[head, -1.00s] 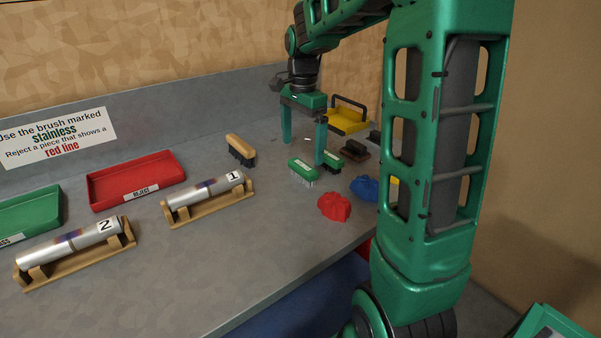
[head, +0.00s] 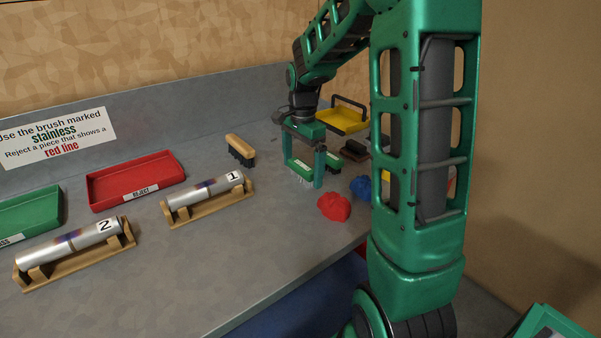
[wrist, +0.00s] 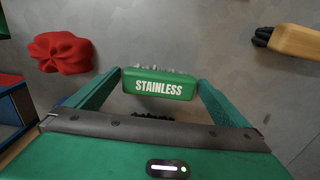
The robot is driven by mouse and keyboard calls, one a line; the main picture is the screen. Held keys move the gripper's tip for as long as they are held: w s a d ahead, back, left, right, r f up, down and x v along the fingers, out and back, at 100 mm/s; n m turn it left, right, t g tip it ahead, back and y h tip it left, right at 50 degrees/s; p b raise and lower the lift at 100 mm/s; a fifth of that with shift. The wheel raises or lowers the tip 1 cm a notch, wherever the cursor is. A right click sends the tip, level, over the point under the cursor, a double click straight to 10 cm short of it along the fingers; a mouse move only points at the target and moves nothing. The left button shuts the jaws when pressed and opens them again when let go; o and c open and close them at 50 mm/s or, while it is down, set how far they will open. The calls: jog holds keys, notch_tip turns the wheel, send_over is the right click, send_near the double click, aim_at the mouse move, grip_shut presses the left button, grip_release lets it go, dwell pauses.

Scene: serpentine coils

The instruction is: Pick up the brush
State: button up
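The green brush (head: 301,163) lies on the grey bench, bristles showing along one side. In the wrist view the brush (wrist: 158,84) reads "STAINLESS" in white. My gripper (head: 303,174) points down over it, fingers open on either side of the brush; its fingertips also show in the wrist view (wrist: 160,78). The fingers are close to the brush's ends; I cannot tell whether either touches. A second green brush (head: 333,150) lies just behind, partly hidden by my finger; its label is unreadable.
A wooden-backed brush (head: 240,151) stands to the left. Tubes on wooden cradles (head: 210,207) and a red tray (head: 137,183) are further left.

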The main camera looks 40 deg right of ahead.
aim_at(300, 166)
jog(key=c, duration=1)
jog(key=shift+c, duration=0.2)
jog(key=shift+r, duration=0.1)
jog(key=shift+r, duration=0.45)
jog(key=r, duration=0.3)
jog(key=shift+a+r, duration=0.25)
jog(key=shift+a, duration=0.1)
jog(key=s+a+r, duration=0.1)
jog(key=a+r, duration=0.5)
jog(key=a, duration=0.5)
jog(key=shift+r, duration=0.2)
jog(key=shift+s, duration=0.1)
